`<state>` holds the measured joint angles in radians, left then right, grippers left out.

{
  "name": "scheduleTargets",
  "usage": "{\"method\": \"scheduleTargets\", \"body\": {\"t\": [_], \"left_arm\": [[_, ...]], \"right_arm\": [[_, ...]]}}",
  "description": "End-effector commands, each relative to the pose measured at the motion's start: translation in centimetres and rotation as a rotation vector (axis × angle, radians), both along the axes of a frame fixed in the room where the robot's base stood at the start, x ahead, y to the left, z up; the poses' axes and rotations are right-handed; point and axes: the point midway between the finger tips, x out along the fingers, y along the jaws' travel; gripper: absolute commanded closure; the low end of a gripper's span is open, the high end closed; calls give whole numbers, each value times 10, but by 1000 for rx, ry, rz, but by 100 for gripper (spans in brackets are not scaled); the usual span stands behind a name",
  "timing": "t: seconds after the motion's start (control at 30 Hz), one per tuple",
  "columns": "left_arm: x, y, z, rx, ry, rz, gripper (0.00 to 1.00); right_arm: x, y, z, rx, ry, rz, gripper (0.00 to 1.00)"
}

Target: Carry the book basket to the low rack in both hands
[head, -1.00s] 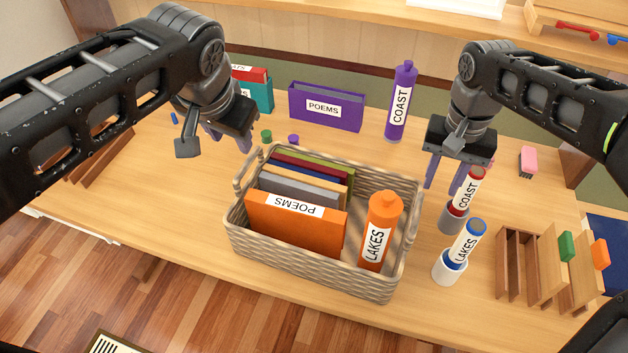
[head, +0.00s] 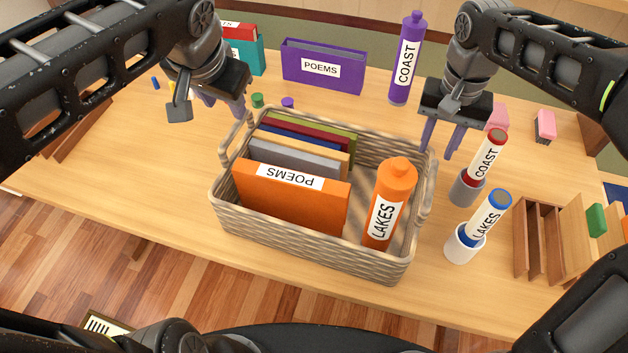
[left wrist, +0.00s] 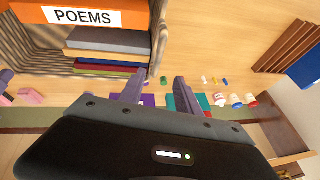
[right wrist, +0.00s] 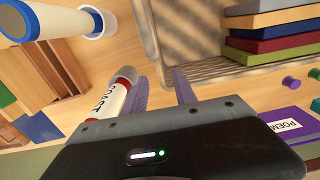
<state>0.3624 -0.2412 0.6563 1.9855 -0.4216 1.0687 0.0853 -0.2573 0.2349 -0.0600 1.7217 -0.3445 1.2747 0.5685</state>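The woven book basket (head: 300,245) stands upright on the desk (head: 120,185). It holds an orange POEMS book (head: 290,200), several other books and an orange LAKES bottle (head: 388,205). Its left handle (head: 236,140) and right handle (head: 426,195) stick up at the ends. My left gripper (head: 224,106) is open and empty, just behind and above the left handle; that handle lies ahead of its fingers in the left wrist view (left wrist: 157,45). My right gripper (head: 439,152) is open above the right handle, with its fingers apart in the right wrist view (right wrist: 163,85). I cannot make out the low rack.
A red COAST tube (head: 488,155) and a blue LAKES tube (head: 490,215) stand in cups close right of the basket. A slotted wooden holder (head: 535,240) is further right. A purple POEMS box (head: 322,68) and purple COAST bottle (head: 406,60) stand behind.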

Motion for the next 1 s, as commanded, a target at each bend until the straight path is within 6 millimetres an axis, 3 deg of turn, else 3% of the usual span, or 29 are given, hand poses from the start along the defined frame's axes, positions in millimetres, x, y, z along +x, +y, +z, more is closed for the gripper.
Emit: {"method": "scheduleTargets", "body": {"t": [0.03,0.13,0.67,1.0], "left_arm": [[0,0,-18,0,0,0,60],[0,0,-29,0,0,0,60],[1,0,-33,0,1,0,60],[17,4,-68,0,5,2,60]], "right_arm": [[0,0,-18,0,0,0,66],[0,0,-29,0,0,0,66],[0,0,-33,0,1,0,66],[-1,0,-71,0,3,0,66]]}}
